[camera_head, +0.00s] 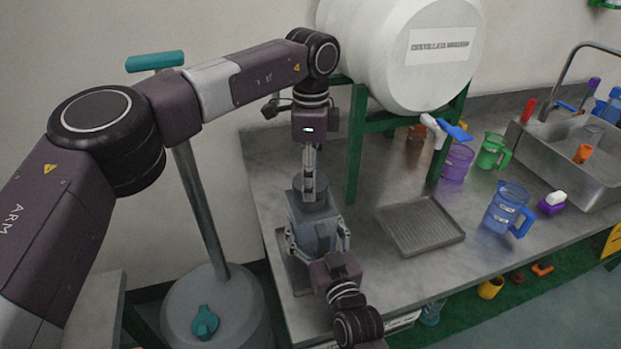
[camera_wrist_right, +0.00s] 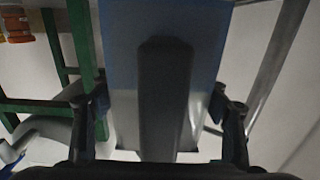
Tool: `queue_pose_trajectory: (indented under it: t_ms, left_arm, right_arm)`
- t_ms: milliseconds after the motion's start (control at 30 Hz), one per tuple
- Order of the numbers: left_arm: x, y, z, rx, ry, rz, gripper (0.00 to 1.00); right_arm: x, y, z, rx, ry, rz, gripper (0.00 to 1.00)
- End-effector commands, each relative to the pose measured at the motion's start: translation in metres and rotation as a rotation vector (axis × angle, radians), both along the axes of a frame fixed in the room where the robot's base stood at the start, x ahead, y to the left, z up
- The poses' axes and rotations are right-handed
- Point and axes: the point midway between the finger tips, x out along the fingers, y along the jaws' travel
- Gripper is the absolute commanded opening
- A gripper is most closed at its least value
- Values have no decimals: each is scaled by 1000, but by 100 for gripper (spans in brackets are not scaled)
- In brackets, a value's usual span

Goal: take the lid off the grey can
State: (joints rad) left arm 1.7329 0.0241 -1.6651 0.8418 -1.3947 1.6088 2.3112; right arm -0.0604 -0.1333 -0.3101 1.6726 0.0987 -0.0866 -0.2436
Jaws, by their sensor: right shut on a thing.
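The grey can (camera_head: 303,214) stands upright at the left end of the counter, with a dark round top, apparently its lid (camera_head: 320,190). My left gripper (camera_head: 309,190) points straight down at this top. Its fingers look close together, but whether they grip the lid is unclear. My right gripper (camera_head: 317,243) comes from the front, low on the can, and is shut on the can body. In the right wrist view the can's blue-grey wall (camera_wrist_right: 123,70) fills the middle, between the fingers of my right gripper (camera_wrist_right: 162,118). A dark upright bar shows in front of the wall.
A large white water tank (camera_head: 372,55) on a green frame (camera_head: 356,145) stands close behind and right of the can. A ridged tray (camera_head: 420,226) lies right of it. Beyond are a blue jug (camera_head: 506,205), other jugs and a metal sink (camera_head: 570,165).

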Motion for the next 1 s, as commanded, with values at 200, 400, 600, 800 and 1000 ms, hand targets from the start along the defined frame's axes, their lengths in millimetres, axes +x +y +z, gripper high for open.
queue_pose_trajectory:
  t_ms: [200,400,600,800,1000]
  left_arm:
    - [0,0,1,0,0,0,21]
    - [1,0,20,0,-3,1,21]
    - [0,0,40,0,0,0,21]
    - [0,0,40,0,1,0,21]
    - [0,0,40,0,0,0,21]
  right_arm:
    - [0,0,2,2,-4,-1,1]
    - [0,0,2,2,-4,-1,1]
    - [0,0,2,2,-3,0,1]
    - [0,0,2,2,-3,-1,71]
    - [0,0,1,1,-3,0,89]
